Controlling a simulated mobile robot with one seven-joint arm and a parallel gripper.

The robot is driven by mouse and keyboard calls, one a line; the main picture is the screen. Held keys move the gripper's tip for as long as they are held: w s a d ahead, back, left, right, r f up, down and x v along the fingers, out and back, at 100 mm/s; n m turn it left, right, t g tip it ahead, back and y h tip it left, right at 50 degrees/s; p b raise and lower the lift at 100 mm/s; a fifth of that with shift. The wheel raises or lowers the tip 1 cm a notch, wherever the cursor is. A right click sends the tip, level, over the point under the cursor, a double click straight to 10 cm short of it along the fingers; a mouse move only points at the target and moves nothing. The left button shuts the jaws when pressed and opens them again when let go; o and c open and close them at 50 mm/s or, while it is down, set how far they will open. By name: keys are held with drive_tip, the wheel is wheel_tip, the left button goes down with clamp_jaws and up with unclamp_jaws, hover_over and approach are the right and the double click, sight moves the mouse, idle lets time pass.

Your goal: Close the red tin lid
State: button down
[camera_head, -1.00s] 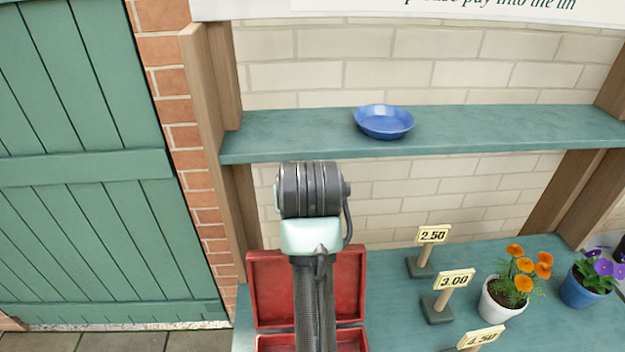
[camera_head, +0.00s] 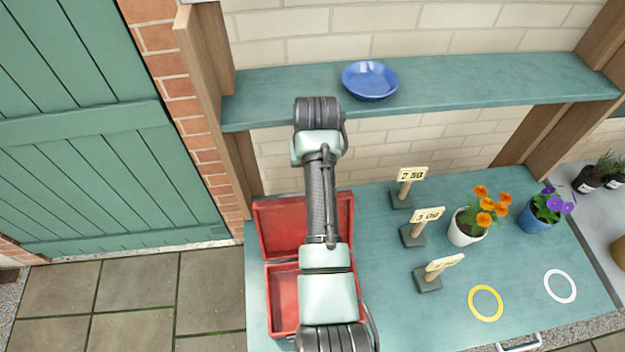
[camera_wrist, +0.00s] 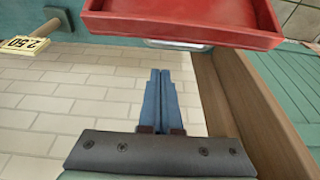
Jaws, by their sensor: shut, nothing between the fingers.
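The red tin stands on the left of the green bench top in the head view, with its lid (camera_head: 276,225) open and upright at the back. Its open base (camera_head: 281,302) lies in front of the lid, and my arm covers the middle of both. In the wrist view the red lid (camera_wrist: 185,22) fills the top, with a pale metal strip at its edge. My gripper (camera_wrist: 160,75) has its two blue fingers together, empty, pointing toward the lid with a visible gap in the picture. The gripper is hidden behind my arm in the head view.
A blue dish (camera_head: 370,82) sits on the shelf (camera_head: 470,83) above the bench. Several price signs (camera_head: 413,180) stand right of the tin, then an orange-flowered pot (camera_head: 466,228) and a purple-flowered blue pot (camera_head: 536,218). A wooden post (camera_head: 212,60) stands at the left.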

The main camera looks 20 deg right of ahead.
drive_tip(key=f+p, duration=0.1)
drive_tip(key=s+f+p, duration=0.1)
drive_tip(key=p, duration=0.1)
drive_tip(key=shift+s+a, duration=0.2)
drive_tip(key=shift+s, duration=0.1)
drive_tip(key=shift+s+a+r+p, duration=0.1)
drive_tip(key=shift+s+a+p, duration=0.05)
drive_tip(key=shift+s+p, duration=0.3)
